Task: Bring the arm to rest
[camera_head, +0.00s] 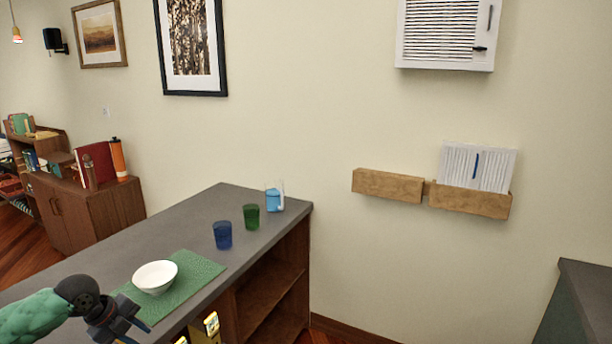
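My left arm (35,317) comes in at the lower left, green with a dark joint. Its dark end, with my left gripper (118,322), shows at the bottom edge beside the counter's near side, in front of the green mat's corner. The fingers are small and partly hidden, so I cannot tell whether they are open or shut. I see nothing clearly held in them. My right arm and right gripper are out of view.
The grey counter (205,205) carries a white bowl (155,277) on a green mat (195,283), a blue cup (222,235), a green cup (251,217) and a blue-and-clear pitcher (274,199). Yellow objects (211,325) show below its edge. Wooden wall shelves (388,186) hang right.

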